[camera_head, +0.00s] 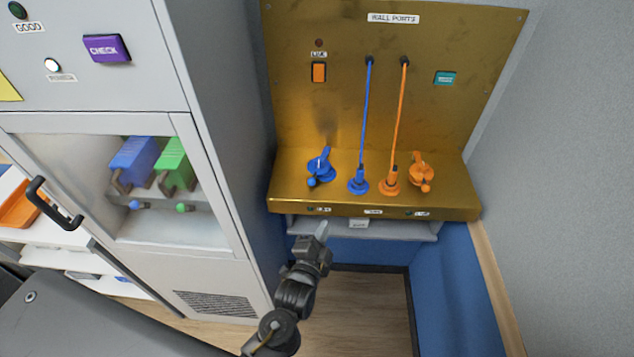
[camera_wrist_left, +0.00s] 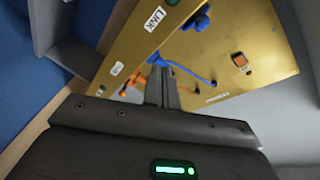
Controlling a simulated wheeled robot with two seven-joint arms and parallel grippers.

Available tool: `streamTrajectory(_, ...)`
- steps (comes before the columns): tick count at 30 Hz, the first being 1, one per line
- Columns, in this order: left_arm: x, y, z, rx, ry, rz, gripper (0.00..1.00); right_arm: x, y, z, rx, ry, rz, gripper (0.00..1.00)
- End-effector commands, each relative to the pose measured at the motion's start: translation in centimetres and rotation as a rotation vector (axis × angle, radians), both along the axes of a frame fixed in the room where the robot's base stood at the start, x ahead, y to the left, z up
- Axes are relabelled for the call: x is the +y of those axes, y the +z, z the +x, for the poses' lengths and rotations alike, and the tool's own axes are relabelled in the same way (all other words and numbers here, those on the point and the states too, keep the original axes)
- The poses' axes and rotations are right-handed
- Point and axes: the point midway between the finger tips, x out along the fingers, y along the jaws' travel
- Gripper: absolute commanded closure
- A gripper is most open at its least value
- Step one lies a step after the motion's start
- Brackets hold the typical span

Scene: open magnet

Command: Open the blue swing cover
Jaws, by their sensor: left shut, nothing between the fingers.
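The blue swing cover (camera_head: 320,167) sits at the left of the gold ledge, with a blue lever-like part on a round base. My left gripper (camera_head: 322,230) is shut and empty, just in front of and below the ledge's front edge, apart from the cover. Its closed fingers also show in the left wrist view (camera_wrist_left: 161,87), pointing toward the gold panel. My right gripper is in neither view.
A blue plug (camera_head: 358,181) and an orange plug (camera_head: 389,182) with upright cables stand right of the cover. An orange cover (camera_head: 422,171) is beyond them. A grey cabinet (camera_head: 226,130) rises on the left, and a grey shelf (camera_head: 410,231) lies below the ledge.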

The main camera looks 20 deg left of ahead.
Motion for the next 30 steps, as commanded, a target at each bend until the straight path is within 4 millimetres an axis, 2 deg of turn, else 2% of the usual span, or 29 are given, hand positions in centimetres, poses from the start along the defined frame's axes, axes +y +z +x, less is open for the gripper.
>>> streamTrajectory(3, 0.1, -0.8, -0.3, -0.04, 0.024, 0.309, 1.0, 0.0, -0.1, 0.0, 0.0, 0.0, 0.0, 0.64)
streamTrajectory(6, 0.6, -0.5, -0.4, -0.072, 0.045, 0.506, 1.0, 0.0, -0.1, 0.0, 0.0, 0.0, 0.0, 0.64)
streamTrajectory(9, 0.8, 0.0, -0.4, -0.093, 0.058, 0.627, 1.0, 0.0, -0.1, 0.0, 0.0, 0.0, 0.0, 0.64)
streamTrajectory(13, 0.8, 0.1, -0.4, -0.097, 0.06, 0.692, 1.0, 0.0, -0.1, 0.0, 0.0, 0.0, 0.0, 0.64)
streamTrajectory(20, 0.9, 0.0, 0.4, -0.098, 0.06, 0.697, 1.0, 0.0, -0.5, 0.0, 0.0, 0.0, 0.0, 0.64)
streamTrajectory(23, 0.9, 0.0, 1.7, -0.098, 0.06, 0.696, 1.0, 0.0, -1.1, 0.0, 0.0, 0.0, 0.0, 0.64)
streamTrajectory(30, 1.0, 0.0, 6.7, -0.1, 0.061, 0.694, 1.0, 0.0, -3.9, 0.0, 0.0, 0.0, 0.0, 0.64)
